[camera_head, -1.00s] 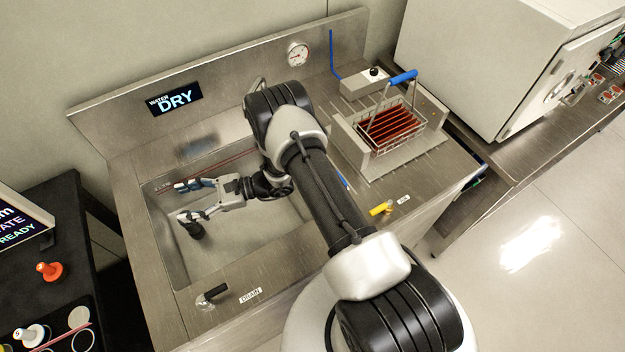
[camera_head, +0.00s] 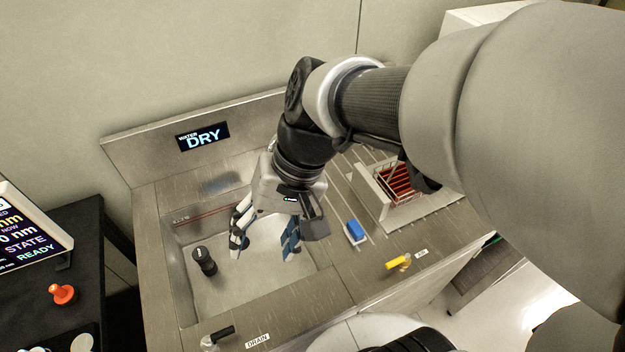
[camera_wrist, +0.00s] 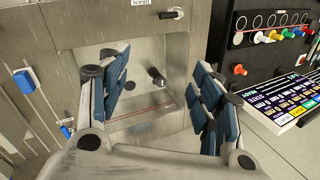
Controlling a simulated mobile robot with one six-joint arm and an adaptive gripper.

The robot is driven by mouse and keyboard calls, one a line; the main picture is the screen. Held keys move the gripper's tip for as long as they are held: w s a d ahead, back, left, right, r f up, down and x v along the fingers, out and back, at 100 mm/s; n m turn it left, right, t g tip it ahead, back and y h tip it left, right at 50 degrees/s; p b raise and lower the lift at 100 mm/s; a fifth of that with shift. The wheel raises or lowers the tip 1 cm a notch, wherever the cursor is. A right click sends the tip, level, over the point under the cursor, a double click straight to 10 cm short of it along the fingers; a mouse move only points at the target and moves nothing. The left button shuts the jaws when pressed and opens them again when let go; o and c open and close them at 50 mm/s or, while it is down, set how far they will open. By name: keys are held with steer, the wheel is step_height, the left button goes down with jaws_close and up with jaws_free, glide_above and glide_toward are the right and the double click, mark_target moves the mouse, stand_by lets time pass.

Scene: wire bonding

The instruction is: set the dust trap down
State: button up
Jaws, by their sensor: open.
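A short black cylinder (camera_head: 204,261), which I take to be the dust trap, stands on the floor of the steel sink basin (camera_head: 183,290), near its left side. It looks upright. It also shows in the wrist view (camera_wrist: 157,77), beyond and between my fingers, touched by neither. My gripper (camera_head: 264,246) is open and empty, over the basin to the right of the cylinder. In the wrist view my gripper (camera_wrist: 161,58) has its blue-padded fingers wide apart.
A blue block (camera_head: 356,231) and a yellow-handled valve (camera_head: 397,262) are on the counter to the right. A wire basket (camera_head: 398,181) stands behind them. A black drain handle (camera_head: 220,333) is at the sink's front edge. A screen (camera_head: 30,232) is at the left.

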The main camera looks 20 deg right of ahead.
steer(key=s+d+r+n+t+h, duration=0.2)
steer(key=s+d+r+t+h, duration=0.1)
steer(key=d, duration=0.6)
steer(key=shift+s+d+t+h, duration=0.2)
steer(key=shift+s+t+h, duration=0.65)
steer(key=shift+s, duration=0.3)
